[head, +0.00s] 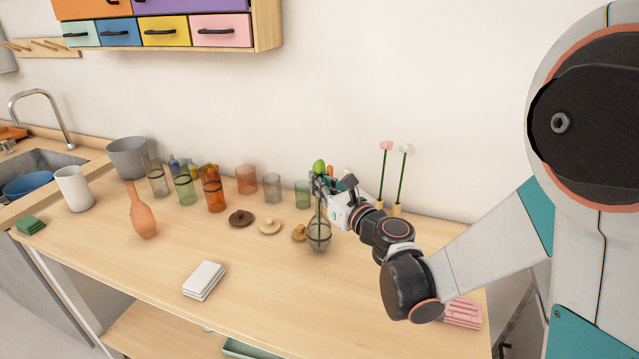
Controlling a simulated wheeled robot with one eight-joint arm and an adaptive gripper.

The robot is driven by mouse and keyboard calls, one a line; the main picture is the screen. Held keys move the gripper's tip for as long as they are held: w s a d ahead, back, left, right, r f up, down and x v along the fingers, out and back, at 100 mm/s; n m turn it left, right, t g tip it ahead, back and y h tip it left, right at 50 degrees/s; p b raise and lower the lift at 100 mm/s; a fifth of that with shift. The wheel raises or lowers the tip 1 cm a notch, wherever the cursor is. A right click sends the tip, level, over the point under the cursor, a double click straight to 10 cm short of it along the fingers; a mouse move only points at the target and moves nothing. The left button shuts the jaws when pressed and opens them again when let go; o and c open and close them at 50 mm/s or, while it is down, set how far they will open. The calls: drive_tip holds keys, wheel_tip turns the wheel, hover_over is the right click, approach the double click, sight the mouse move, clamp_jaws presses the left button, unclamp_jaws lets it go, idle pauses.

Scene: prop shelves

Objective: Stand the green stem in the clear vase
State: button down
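The clear vase (319,242), a small round glass with a dark band, stands on the table below my gripper. The green stem shows as a green bud (319,166) just above my gripper and a thin upright line below it, running down to the vase's mouth. My gripper (320,184) reaches in from the right and appears shut on the stem, above the vase. The fingers hide part of the stem. How deep its lower end sits in the vase is too small to tell.
Two flowers, one pink (386,146) and one white (405,148), stand behind my arm. Small lids (269,226) lie left of the vase. Several coloured glasses (213,190) line the back. An orange bottle (142,213) and white cloths (204,281) stand apart. The table's front middle is clear.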

drive_tip(key=c, duration=1.7)
unclamp_jaws()
drive_tip(key=v, duration=1.2)
